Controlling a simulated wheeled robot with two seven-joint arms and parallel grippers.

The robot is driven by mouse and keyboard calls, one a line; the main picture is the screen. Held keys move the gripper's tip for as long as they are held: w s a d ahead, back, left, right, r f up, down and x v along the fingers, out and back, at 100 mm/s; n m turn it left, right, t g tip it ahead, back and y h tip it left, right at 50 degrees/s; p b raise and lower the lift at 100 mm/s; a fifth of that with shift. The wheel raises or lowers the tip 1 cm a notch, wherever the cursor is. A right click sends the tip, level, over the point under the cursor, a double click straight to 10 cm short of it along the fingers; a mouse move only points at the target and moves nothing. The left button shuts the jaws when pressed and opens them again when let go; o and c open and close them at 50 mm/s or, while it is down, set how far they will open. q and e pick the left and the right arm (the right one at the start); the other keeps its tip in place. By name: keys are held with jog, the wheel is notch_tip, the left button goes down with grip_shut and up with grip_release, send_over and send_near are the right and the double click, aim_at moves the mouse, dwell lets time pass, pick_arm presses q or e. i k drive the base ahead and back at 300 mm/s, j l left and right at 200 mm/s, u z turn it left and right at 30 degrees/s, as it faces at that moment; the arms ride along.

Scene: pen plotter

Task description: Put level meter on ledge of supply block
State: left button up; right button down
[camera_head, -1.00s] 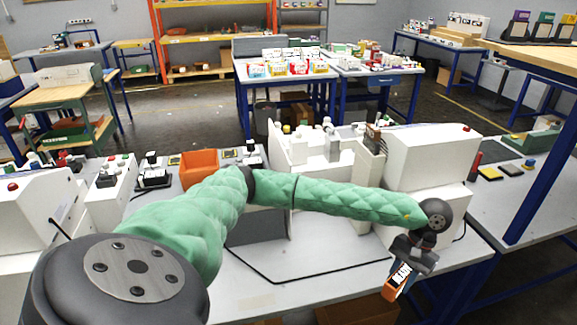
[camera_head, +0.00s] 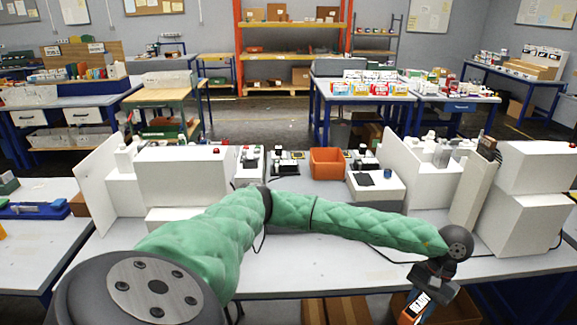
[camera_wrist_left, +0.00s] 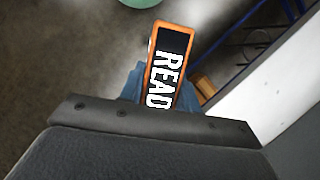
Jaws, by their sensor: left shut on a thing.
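The level meter is an orange-cased device (camera_head: 414,310) with a dark face and a white label. It hangs low at the right, in front of the table's front edge. My left gripper (camera_head: 428,291) is shut on it. In the left wrist view the meter (camera_wrist_left: 171,65) points away from the gripper, and its label reads "READ". Large white blocks stand on the table, one at the left (camera_head: 185,175) and one at the right (camera_head: 530,212). I cannot tell which is the supply block, and no ledge is clear. My right gripper is out of view.
An orange bin (camera_head: 326,163) and a low white box (camera_head: 376,188) with a dark patch stand toward the table's back. A tall white panel (camera_head: 472,190) stands beside the right block. The grey table (camera_head: 330,262) is mostly clear in front.

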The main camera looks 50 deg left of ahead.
aim_at(298, 189)
jog(key=u, duration=1.65)
jog(key=i+l+u, duration=0.1)
jog(key=l, duration=0.4)
jog(key=i+l+u, duration=0.1)
jog(key=l, duration=0.4)
jog(key=i+l, duration=0.15)
jog(key=l, duration=0.35)
jog(key=i+l+u, duration=0.15)
jog(key=l, duration=0.4)
